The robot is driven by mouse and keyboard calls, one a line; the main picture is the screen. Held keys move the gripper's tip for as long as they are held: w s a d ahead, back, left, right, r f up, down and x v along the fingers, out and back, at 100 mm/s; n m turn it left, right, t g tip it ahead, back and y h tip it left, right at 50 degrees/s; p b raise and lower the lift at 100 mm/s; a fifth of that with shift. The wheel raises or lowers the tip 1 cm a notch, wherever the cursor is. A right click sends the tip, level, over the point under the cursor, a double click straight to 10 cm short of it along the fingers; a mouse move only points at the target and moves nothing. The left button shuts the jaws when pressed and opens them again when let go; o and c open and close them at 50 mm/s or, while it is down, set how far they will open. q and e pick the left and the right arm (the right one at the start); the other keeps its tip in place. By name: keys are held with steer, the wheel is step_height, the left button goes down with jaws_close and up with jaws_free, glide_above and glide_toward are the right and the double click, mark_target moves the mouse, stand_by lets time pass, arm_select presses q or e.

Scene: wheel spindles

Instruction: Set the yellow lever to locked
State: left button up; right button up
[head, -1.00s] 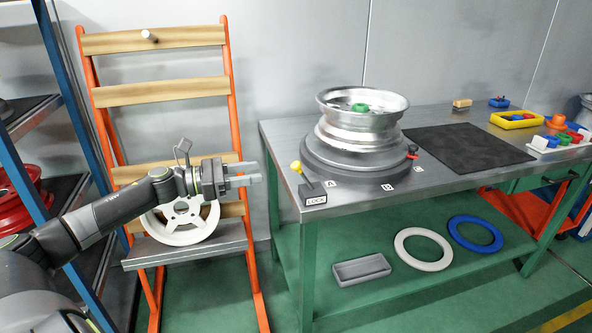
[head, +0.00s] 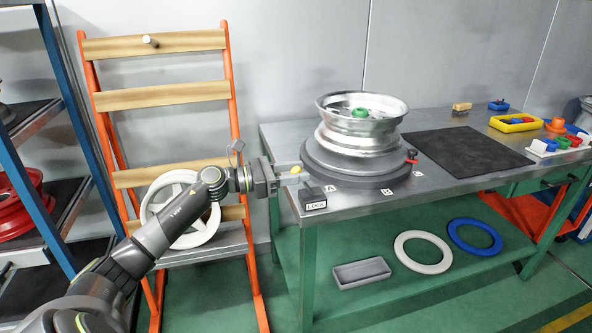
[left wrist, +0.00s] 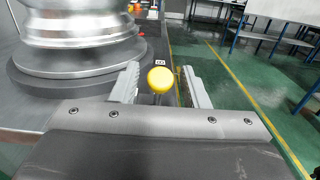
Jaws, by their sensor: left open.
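The yellow lever's knob (head: 296,170) shows at the left front corner of the bench in the head view, partly hidden by my left gripper (head: 291,176). Its dark labelled base block (head: 313,200) sits on the bench top. In the left wrist view the yellow knob (left wrist: 160,79) stands between the two grey fingers of my left gripper (left wrist: 162,88). The fingers are open, with a gap on each side of the knob. The lever's rod is mostly hidden under the knob. My right gripper is not in view.
A silver wheel rim (head: 360,125) stands on a dark round turntable (head: 345,178) just right of the lever. A red-handled part (head: 411,156) is at its right side. A black mat (head: 468,150) lies farther right. A white wheel (head: 160,205) rests on the rack at left.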

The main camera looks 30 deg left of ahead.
arm_select(q)
steer(key=shift+w+d, duration=0.15)
jaws_close()
stand_by(0.4)
steer(key=shift+r, duration=0.1)
